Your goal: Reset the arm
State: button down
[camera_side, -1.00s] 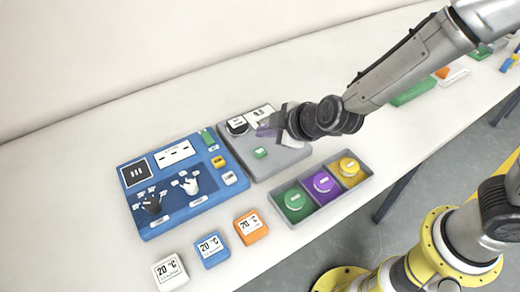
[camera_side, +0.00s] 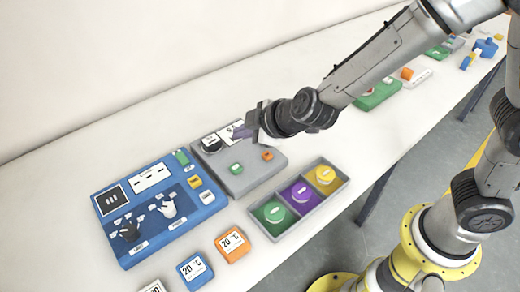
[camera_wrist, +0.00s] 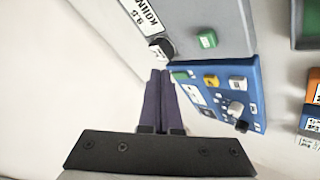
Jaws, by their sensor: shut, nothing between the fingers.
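My gripper (camera_side: 240,131) is above the back right part of the grey panel (camera_side: 232,183) in the side view. In the wrist view its two dark purple fingers (camera_wrist: 160,76) lie side by side, shut with nothing between them. The fingertips point toward the black knob (camera_wrist: 160,48) on the grey panel. In the side view the knob (camera_side: 211,143) stands left of the gripper. The grey panel also carries a green button (camera_side: 236,168) and an orange button (camera_side: 267,155). I cannot tell from these views how high the fingertips are above the panel.
The blue panel (camera_side: 150,228) with a black and a white knob lies left of the grey panel. A grey tray (camera_side: 262,226) holds green, purple and yellow round pieces. Orange (camera_side: 232,244) and blue (camera_side: 195,270) labelled blocks stand in front. The table's back strip is clear.

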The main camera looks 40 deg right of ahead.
jog(key=d+r+m+t, duration=0.2)
jog(key=d+r+t, duration=0.1)
jog(key=d+r, duration=0.75)
jog(key=s+d+r+y, duration=0.1)
jog(key=s+d+r, duration=0.2)
jog(key=s+r, duration=0.45)
jog(key=s+d+f+m+g+h, duration=0.1)
jog(key=s+d+f+m+g, duration=0.2)
jog(key=s, duration=0.6)
jog(key=s+d+f+m+g+h, duration=0.1)
jog(key=s+d+f+m+g, duration=0.2)
jog(key=s, duration=0.6)
notch_tip(320, 180, down, 2)
jog(key=d+m, duration=0.1)
jog(key=m, duration=0.1)
jog(key=shift+s+d+f+m+g+h, duration=0.2)
jog(key=shift+m+g+h, duration=0.1)
jog(key=shift+m, duration=0.1)
